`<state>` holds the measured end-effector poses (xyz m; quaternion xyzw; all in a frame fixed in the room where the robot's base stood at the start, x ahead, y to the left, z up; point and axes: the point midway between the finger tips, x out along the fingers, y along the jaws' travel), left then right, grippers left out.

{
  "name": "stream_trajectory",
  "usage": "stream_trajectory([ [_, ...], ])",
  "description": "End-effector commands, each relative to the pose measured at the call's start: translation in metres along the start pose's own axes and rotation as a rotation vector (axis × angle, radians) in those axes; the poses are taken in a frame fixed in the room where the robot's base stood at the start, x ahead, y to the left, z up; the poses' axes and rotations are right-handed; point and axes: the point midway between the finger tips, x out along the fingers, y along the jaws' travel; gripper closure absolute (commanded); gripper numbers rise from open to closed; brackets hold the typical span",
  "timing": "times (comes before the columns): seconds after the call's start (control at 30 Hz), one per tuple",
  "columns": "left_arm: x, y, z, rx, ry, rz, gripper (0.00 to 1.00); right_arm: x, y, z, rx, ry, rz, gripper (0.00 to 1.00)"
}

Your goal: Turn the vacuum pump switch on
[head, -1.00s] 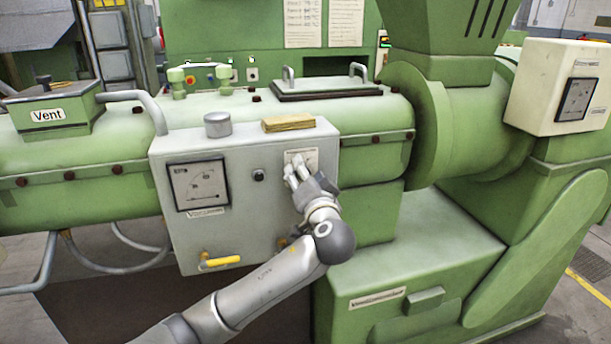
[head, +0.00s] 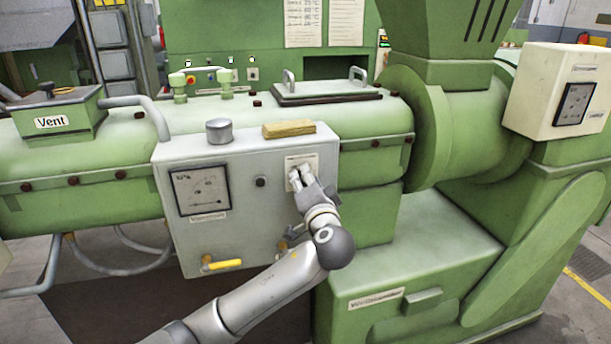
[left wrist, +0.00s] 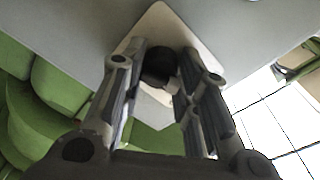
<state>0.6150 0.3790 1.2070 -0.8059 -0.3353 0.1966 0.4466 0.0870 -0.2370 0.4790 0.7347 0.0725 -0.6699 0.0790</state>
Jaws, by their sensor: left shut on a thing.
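The grey control box (head: 245,228) is fixed to the front of the green extruder. A pale switch plate (head: 312,161) sits at its upper right. My left gripper (head: 299,174) is at this plate, and its fingers cover the switch in the head view. In the left wrist view a black switch knob (left wrist: 158,67) stands on the pale plate (left wrist: 165,24), between the fingers of my left gripper (left wrist: 163,58). The fingers are shut on it. The knob's pointing direction cannot be read. My right gripper is not in view.
The box also carries a dial gauge (head: 202,190), a small black knob (head: 260,182) and a yellow-handled valve (head: 222,264). A wooden block (head: 289,129) and a grey cylinder (head: 218,131) stand on top. The green machine body (head: 430,245) extends to the right.

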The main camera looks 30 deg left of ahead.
Motion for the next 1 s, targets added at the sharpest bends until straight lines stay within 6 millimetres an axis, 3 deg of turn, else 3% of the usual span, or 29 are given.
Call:
stream_trajectory([
  [0.03, -0.001, -0.003, -0.003, 0.042, -0.003, 0.006, 0.95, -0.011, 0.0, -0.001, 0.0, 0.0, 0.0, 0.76],
  [0.6, -0.001, -0.003, -0.003, 0.583, -0.029, 0.031, 0.95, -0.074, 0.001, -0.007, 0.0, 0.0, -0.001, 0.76],
  [1.0, -0.001, 0.0, -0.003, 0.869, -0.041, 0.044, 0.95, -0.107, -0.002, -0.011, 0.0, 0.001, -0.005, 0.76],
])
